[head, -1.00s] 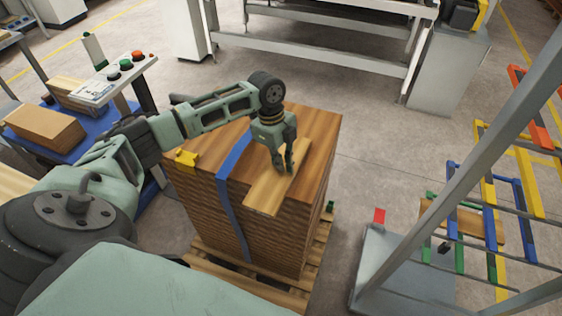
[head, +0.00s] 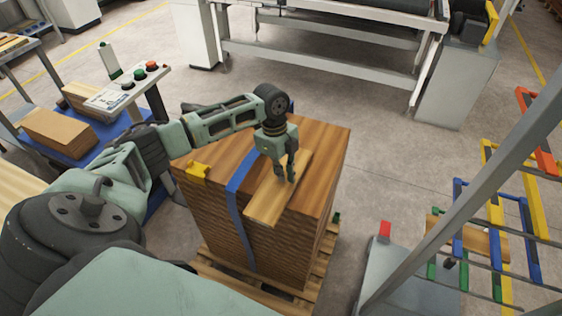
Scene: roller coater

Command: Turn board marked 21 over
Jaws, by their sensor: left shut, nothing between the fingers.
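A light wooden board (head: 265,206) lies on top of a strapped stack of brown boards (head: 320,140), near its front edge. No number can be read on it. My left gripper (head: 287,181) points down at the board's upper face, with its fingers shut and nothing between them. Its fingertips look to be at or just above the board; contact cannot be told. Another wooden board (head: 468,236) lies on the coloured rack at the right, also with no readable mark. My right gripper is not in view.
A blue strap (head: 240,180) and a yellow clip (head: 197,171) are on the stack, which stands on a wooden pallet (head: 285,290). A button panel (head: 130,88) is at the left. A grey post (head: 465,185) stands at the right. Bare floor (head: 395,165) lies between.

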